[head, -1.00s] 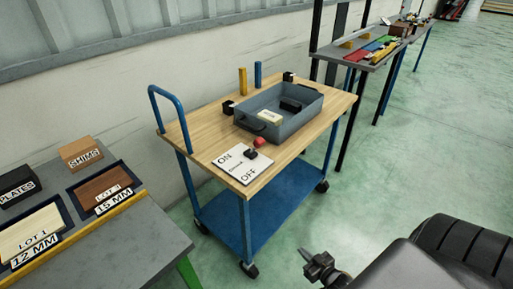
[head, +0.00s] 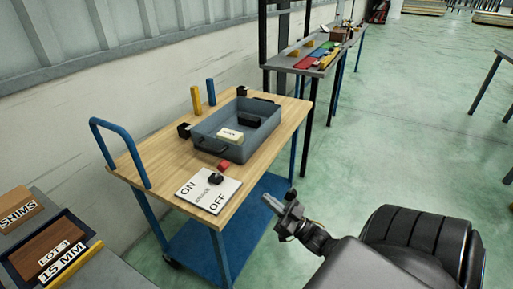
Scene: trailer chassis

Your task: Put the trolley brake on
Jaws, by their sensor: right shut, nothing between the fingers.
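The trolley (head: 153,174) has a wooden top, a blue lower shelf and a blue push handle (head: 92,124) at its left end. A white brake plate (head: 190,190) marked ON and OFF lies on the near corner of the top. Whether the knob points to ON or OFF I cannot tell. My right gripper (head: 268,199) is shut and empty, right of the plate and apart from it, in front of the trolley's near side. My left gripper is out of view.
A grey tray (head: 207,144) with a pale block and a black block stands on the trolley top. A yellow post (head: 196,101) and a blue post (head: 211,92) stand behind it. A bench (head: 40,262) is at lower left. Open floor lies right.

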